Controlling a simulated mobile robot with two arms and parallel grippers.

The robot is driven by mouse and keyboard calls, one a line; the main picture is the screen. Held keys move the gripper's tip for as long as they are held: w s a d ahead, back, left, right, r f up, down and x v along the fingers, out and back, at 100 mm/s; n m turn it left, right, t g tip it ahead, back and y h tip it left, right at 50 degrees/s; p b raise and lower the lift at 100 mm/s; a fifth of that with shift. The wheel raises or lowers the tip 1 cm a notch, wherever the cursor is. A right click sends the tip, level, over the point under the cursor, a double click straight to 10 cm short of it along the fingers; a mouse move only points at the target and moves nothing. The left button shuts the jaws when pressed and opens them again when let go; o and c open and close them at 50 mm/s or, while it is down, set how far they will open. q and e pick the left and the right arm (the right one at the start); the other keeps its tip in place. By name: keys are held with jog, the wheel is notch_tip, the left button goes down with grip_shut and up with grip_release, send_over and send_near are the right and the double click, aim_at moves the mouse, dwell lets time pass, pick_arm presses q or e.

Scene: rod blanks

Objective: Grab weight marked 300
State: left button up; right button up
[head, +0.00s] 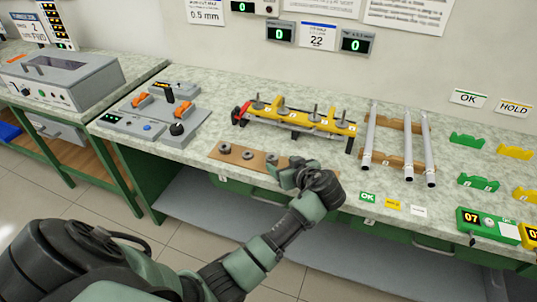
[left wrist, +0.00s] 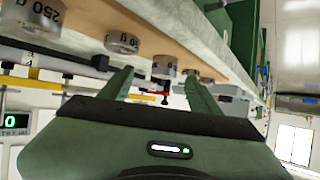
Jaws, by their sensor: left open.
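A brown wooden strip (head: 238,158) lies along the bench's front edge with small round grey metal weights on it. Three show clearly: a left one (head: 225,148), a middle one (head: 249,154) and a right one (head: 272,160). My left gripper (head: 290,173) is at the strip's right end and hides part of it. In the left wrist view its fingers (left wrist: 160,88) are apart and empty, with a weight (left wrist: 165,66) beyond and between them. A nearer weight (left wrist: 45,14) reads 250 g; the marking on another (left wrist: 122,42) is blurred. I cannot read 300 on any. My right gripper is not in view.
A grey control panel (head: 155,113) stands left. Green cradles (head: 468,140) and a green display box (head: 486,226) are at the right.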

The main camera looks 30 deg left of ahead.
aim_at(275, 161)
pick_arm(q)
jog(key=shift+w+a+f+p, duration=0.15)
jog(key=shift+a+p, duration=0.25)
jog(key=shift+a, duration=0.35)
jog(key=shift+p+x, duration=0.3)
jog(key=shift+x, duration=0.55)
jog(key=x, duration=0.2)
jog(key=shift+a+f, duration=0.2)
jog(key=shift+a, duration=0.05)
jog(key=c, duration=1.3)
grip_shut()
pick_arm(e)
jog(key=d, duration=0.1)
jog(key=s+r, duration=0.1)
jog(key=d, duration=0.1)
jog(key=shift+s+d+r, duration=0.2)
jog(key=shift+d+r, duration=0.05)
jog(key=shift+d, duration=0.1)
